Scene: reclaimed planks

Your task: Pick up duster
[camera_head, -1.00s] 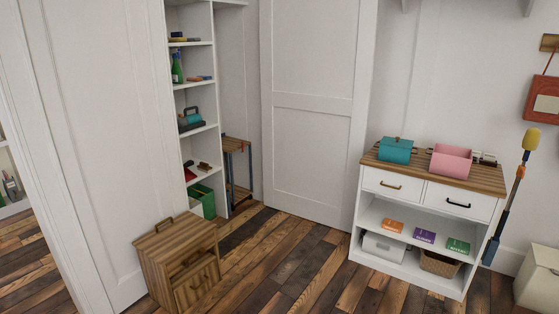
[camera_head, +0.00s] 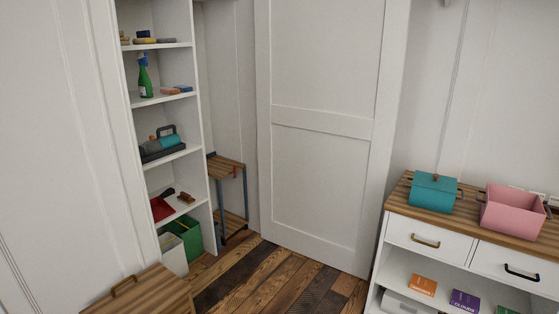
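I cannot clearly make out a duster in the view now. A tall white shelf unit (camera_head: 196,125) holds cleaning items: a green spray bottle (camera_head: 145,78), a teal item with a dark handle (camera_head: 166,138) on a dark base, and a red dustpan-like item (camera_head: 161,208) with a small brown brush-like item (camera_head: 186,198) beside it. Whether any of these is the duster I cannot tell. The long yellow-headed tool seen earlier at the right is out of frame. Neither of my grippers is in view.
A white cabinet (camera_head: 451,258) with a wooden top bears a teal box (camera_head: 433,192) and a pink box (camera_head: 512,212). A wooden chest (camera_head: 150,294) stands at lower left. A small wooden stand (camera_head: 228,168) is beside the shelf, near a white door (camera_head: 322,165). Floor between is clear.

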